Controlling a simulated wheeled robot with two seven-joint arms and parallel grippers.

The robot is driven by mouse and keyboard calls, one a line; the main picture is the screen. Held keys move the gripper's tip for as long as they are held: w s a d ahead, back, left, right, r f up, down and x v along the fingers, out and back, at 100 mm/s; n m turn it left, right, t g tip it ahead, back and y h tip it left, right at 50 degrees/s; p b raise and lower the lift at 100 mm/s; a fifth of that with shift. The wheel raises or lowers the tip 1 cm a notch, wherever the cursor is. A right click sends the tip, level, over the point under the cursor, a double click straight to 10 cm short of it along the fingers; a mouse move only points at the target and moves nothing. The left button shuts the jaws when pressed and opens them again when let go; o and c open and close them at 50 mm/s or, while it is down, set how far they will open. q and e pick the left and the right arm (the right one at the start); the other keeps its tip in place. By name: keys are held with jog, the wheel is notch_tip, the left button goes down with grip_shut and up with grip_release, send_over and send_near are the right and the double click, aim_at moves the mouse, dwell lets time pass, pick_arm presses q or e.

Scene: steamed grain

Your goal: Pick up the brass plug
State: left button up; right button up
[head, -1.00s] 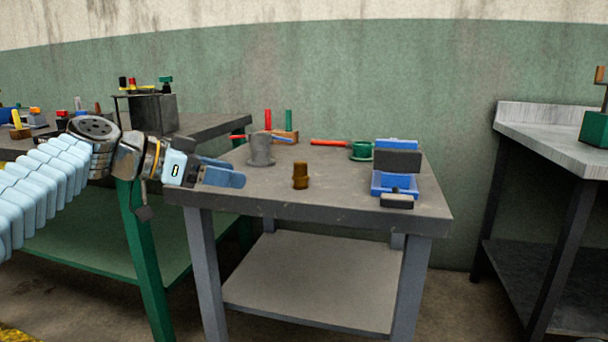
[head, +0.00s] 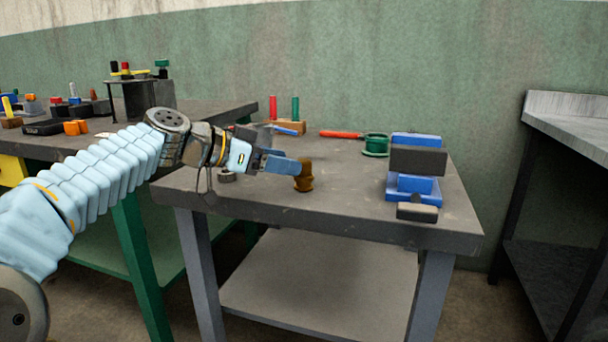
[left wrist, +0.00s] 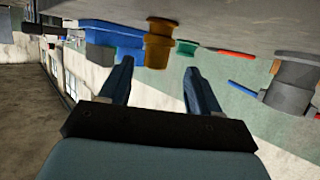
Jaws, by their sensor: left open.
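The brass plug (head: 304,180) stands upright near the front of the grey work table (head: 340,225), its upper left side partly behind a finger of my left gripper (head: 283,165). My left gripper is open and points right, its fingertips at the plug's upper part. In the left wrist view, which is upside down, the plug (left wrist: 158,46) lies straight ahead between the two open fingers (left wrist: 159,68). I cannot tell whether the fingers touch it. My right gripper is not in view.
A blue vise (head: 412,187) stands right of the plug. A green spool (head: 375,146) and a red-handled tool (head: 340,134) lie behind it. A grey cylindrical part (left wrist: 290,82) shows at the right in the left wrist view. The tabletop between plug and vise is clear.

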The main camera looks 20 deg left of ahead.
aim_at(304, 167)
pick_arm(q)
jog(key=x, duration=0.5)
jog(key=shift+d+f, duration=0.15)
jog(key=shift+d, duration=0.15)
grip_shut()
